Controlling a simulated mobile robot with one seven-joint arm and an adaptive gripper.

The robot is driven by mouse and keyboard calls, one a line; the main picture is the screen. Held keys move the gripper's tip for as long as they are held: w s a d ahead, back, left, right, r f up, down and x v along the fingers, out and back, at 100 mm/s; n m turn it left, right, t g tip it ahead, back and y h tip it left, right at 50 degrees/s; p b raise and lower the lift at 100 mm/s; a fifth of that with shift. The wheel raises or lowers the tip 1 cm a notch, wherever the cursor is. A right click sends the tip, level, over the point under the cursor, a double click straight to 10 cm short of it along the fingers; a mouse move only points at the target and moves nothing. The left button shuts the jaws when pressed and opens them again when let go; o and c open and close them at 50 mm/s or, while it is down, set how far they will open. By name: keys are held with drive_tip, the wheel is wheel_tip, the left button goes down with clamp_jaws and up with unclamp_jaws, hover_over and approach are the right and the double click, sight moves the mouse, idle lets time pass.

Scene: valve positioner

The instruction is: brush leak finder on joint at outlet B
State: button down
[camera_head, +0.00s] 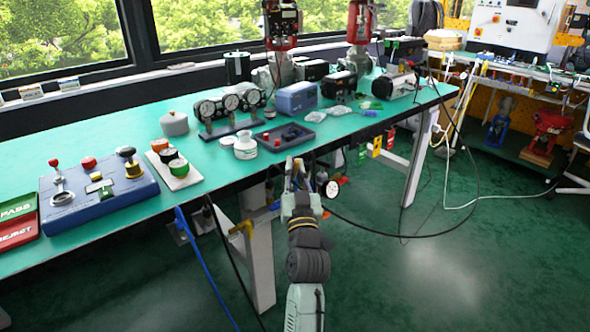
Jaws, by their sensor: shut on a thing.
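My gripper (298,172) is at the table's front edge, in front of the small dark tray. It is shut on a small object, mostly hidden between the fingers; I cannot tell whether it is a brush. An open white jar (245,146) stands upright on the table, left of my gripper and apart from it; its contents and label are too small to read. Two red-and-grey valve assemblies stand at the back, one at the left (283,68) and one at the right (360,58). No outlet lettering is legible, so I cannot tell which joint is outlet B.
A dark tray (267,141) with small parts lies near the front edge. Gauges (230,103) and a blue box (296,98) stand behind it. A blue control box (98,197) and PASS/REJECT plates (17,222) are at left. A black cable (425,236) loops over the floor.

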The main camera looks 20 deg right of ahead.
sight(298, 165)
drive_tip(key=shift+s+a+r+p, duration=0.2)
drive_tip(key=shift+s+r+p, duration=0.3)
drive_tip(key=shift+s+r, duration=0.55)
drive_tip(key=shift+s+a+r+p, duration=0.2)
drive_tip(key=shift+s+r+p, duration=0.25)
drive_tip(key=shift+s+r, duration=0.5)
drive_tip(key=shift+s+f, duration=0.1)
drive_tip(key=shift+f, duration=0.05)
